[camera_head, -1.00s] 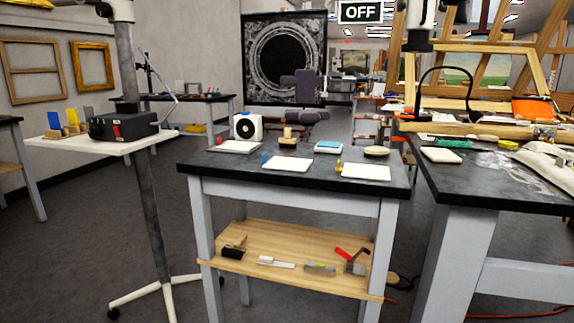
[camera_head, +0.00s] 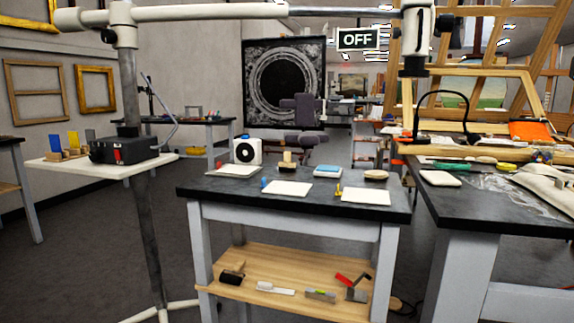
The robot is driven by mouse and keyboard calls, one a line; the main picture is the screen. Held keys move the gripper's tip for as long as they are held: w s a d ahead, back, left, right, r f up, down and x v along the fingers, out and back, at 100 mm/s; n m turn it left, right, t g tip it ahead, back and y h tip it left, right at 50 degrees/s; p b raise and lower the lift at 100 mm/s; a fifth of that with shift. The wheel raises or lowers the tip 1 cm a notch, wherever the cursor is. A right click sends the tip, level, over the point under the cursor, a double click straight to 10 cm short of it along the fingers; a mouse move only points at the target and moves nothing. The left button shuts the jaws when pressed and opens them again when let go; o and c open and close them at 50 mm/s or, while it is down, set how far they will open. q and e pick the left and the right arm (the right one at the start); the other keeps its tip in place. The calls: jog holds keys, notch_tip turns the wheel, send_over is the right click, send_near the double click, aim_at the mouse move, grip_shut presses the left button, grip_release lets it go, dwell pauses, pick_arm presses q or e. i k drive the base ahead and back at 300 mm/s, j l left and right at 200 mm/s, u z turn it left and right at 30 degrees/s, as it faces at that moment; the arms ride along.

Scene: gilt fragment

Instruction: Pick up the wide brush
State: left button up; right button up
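A wide brush with a dark head and a light wooden handle (camera_head: 232,275) appears to lie at the left end of the wooden lower shelf (camera_head: 262,262), under the dark-topped table. It is small in the view, so its exact shape is hard to tell. Neither of my grippers shows in the head view.
The shelf also holds a white brush-like tool (camera_head: 275,289), a grey-yellow block (camera_head: 320,296) and a red-handled tool (camera_head: 353,286). The black tabletop (camera_head: 225,189) overhangs them. A wheeled stand (camera_head: 147,215) rises at left; a workbench (camera_head: 480,200) stands at right.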

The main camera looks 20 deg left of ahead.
aim_at(286, 165)
jog(key=j+z, duration=0.2)
jog(key=z, duration=0.55)
jog(key=j+z, duration=0.25)
jog(key=j, duration=0.25)
jog(key=j+z, duration=0.3)
jog(key=j, duration=0.2)
jog(key=k+j+z, duration=0.25)
jog(key=j, duration=0.2)
jog(key=i, duration=0.05)
